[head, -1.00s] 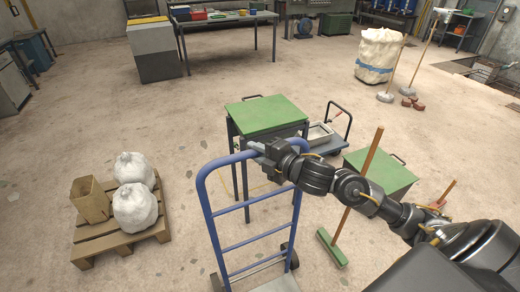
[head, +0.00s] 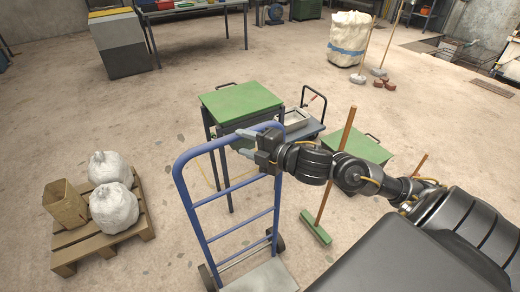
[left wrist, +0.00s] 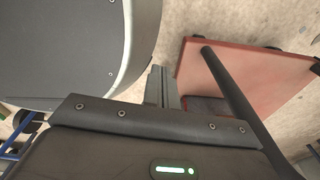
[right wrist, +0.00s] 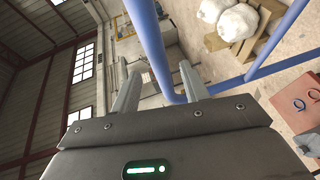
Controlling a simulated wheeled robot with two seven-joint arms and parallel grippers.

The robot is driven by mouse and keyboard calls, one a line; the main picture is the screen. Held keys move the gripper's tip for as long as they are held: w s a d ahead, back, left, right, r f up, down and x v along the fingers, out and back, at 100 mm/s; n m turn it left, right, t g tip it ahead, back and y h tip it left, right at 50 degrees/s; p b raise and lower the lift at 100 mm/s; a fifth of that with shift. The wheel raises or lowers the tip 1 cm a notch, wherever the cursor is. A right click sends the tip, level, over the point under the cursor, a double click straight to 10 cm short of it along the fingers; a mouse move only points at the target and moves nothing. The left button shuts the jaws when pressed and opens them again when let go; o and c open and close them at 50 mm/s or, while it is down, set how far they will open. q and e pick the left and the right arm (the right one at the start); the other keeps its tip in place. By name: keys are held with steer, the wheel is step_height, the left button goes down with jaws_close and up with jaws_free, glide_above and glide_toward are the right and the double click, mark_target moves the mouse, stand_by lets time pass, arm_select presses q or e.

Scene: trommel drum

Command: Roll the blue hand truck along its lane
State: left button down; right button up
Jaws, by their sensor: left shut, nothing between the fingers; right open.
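The blue hand truck (head: 239,227) stands upright in the lower middle of the head view, its wheels and grey toe plate on the floor. My right gripper (head: 240,145) is open at its top bar. In the right wrist view the blue tube (right wrist: 152,45) passes between the spread fingers of the right gripper (right wrist: 158,85); I cannot tell whether they touch it. My left gripper (left wrist: 162,85) is shut and empty in the left wrist view, away from the truck, and is out of the head view. No lane marking is clear to me.
A pallet (head: 75,258) with white sacks (head: 113,207) and a tan container stands left. A green-topped table (head: 240,102) stands just behind the truck. A broom (head: 333,170), a cart (head: 305,130) and a green box (head: 362,147) are to the right. The floor behind left is open.

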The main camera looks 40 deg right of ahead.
steer(key=p+v, duration=0.3)
steer(key=v, duration=0.3)
steer(key=shift+p, duration=0.4)
